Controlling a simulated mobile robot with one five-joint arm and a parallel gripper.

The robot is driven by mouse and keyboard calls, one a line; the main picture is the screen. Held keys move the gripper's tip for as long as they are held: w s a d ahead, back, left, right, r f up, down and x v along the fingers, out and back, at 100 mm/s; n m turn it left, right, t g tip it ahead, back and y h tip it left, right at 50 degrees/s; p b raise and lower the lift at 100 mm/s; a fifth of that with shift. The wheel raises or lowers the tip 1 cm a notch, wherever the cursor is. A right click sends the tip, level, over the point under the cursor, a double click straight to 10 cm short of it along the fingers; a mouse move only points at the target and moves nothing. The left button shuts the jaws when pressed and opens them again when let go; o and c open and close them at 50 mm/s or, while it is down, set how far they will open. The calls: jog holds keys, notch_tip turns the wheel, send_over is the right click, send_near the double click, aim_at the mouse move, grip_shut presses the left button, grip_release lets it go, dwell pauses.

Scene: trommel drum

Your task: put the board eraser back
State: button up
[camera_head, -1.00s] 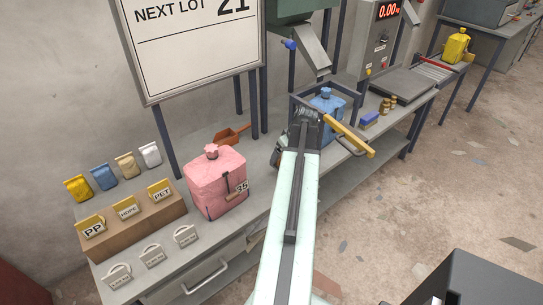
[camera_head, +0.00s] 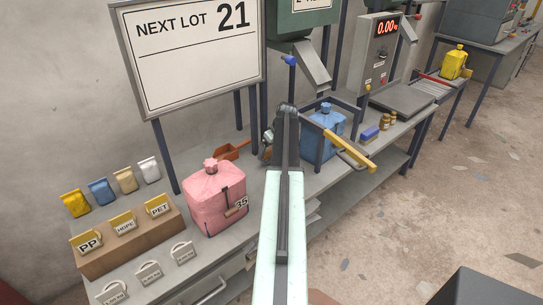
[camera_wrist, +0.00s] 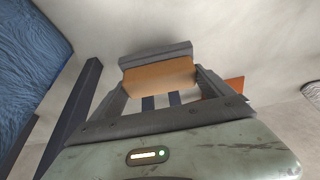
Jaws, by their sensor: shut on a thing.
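My gripper (camera_wrist: 162,86) is shut on the board eraser (camera_wrist: 158,74), a tan block with a grey strip along its far side in the wrist view. The whiteboard (camera_head: 188,54) reading "NEXT LOT 21" stands on dark posts at the back left of my arm's end.
A pink jug (camera_head: 216,198) stands left of my arm; a blue jug (camera_head: 323,134) stands to the right in a dark frame with a yellow bar (camera_head: 349,150). An orange scoop (camera_head: 231,151) lies behind.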

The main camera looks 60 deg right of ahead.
notch_tip(320, 180, down, 4)
jog(key=shift+r+b, duration=0.2)
jog(key=shift+b, duration=0.9)
jog(key=shift+r, duration=0.25)
jog(key=shift+c, duration=0.6)
jog(key=shift+f, duration=0.25)
jog(key=o, duration=1)
jog(key=shift+r, duration=0.1)
jog(key=shift+o, duration=0.2)
jog(key=shift+r, duration=0.15)
jog(key=p+v, duration=1.1)
jog(key=v, duration=0.1)
jog(key=shift+p, duration=0.3)
